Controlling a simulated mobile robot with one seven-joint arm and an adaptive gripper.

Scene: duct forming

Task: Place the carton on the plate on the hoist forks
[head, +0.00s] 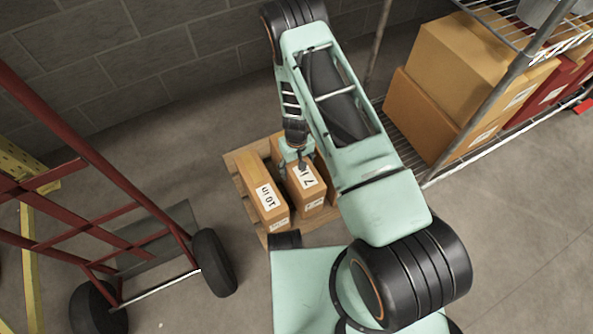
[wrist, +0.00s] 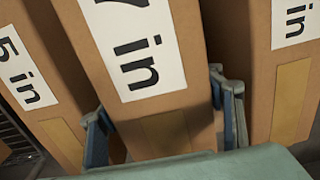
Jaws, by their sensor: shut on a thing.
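My gripper (head: 298,154) is shut on a brown carton (head: 307,194) whose white label shows a 7. In the wrist view the gripper's two fingers (wrist: 165,132) stand on either side of this carton (wrist: 190,103), and its label reads "7 in". The carton is upright at the wooden pallet (head: 245,160); I cannot tell if it is lifted clear. A flat grey plate (head: 160,246) lies low at the left, partly hidden behind the red frame (head: 110,172), which seems to be the hoist. The forks are not clearly visible.
Black wheels (head: 213,262) flank the plate. A wire shelf with large boxes (head: 455,65) stands at the right. Bare floor lies between pallet and frame.

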